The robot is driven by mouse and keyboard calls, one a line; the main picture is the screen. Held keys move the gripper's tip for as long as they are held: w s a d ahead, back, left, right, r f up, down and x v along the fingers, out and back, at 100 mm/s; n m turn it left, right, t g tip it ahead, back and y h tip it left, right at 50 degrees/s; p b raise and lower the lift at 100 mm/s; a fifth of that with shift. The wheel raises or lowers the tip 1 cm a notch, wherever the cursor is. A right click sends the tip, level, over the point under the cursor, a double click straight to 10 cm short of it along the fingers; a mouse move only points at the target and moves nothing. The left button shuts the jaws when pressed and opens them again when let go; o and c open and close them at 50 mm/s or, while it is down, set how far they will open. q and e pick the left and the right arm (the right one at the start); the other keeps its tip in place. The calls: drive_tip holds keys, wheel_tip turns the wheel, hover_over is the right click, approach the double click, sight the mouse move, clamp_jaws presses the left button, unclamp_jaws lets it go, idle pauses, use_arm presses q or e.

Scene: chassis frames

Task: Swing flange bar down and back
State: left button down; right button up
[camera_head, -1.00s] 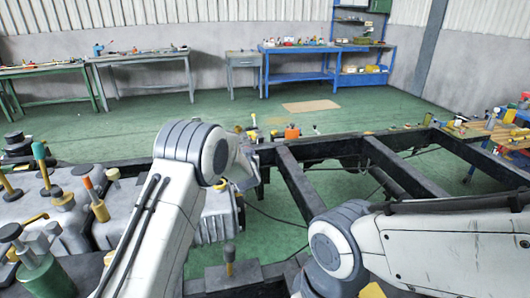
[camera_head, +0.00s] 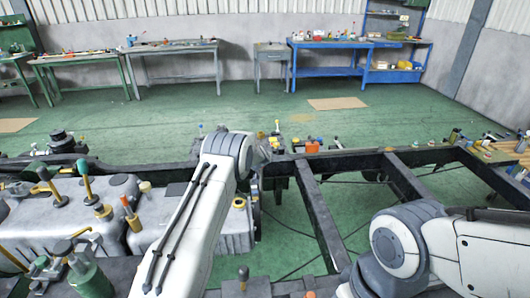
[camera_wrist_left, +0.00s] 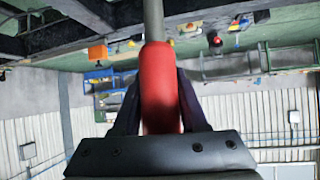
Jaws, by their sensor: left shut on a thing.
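In the left wrist view my left gripper (camera_wrist_left: 157,95) is shut around a thick red grip (camera_wrist_left: 160,75). A grey metal rod (camera_wrist_left: 153,18) runs on from the grip to the top edge of the picture; this looks like the flange bar, and its far end is out of view. In the head view my left arm reaches over the near side of the dark chassis frame (camera_head: 312,205), and its gripper is hidden behind the arm. My right arm enters from the right and bends low; its gripper is not visible.
Grey tanks (camera_head: 90,205) with yellow- and orange-handled tools stand at the left of the frame. A wooden board (camera_head: 503,152) with small items is at the far right. Workbenches (camera_head: 185,48) line the back wall. Green floor between frame and benches is mostly open.

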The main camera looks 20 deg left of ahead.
use_arm(q)
drive_tip(key=shift+w+r, duration=0.1)
drive_tip(key=shift+w, duration=0.1)
drive_tip(key=shift+c, duration=2.2)
unclamp_jaws()
drive_tip(key=b+v, duration=0.3)
drive_tip(key=v, duration=0.7)
drive_tip(key=shift+s+b, duration=0.25)
drive_tip(key=shift+b, duration=0.05)
drive_tip(key=shift+r, duration=0.1)
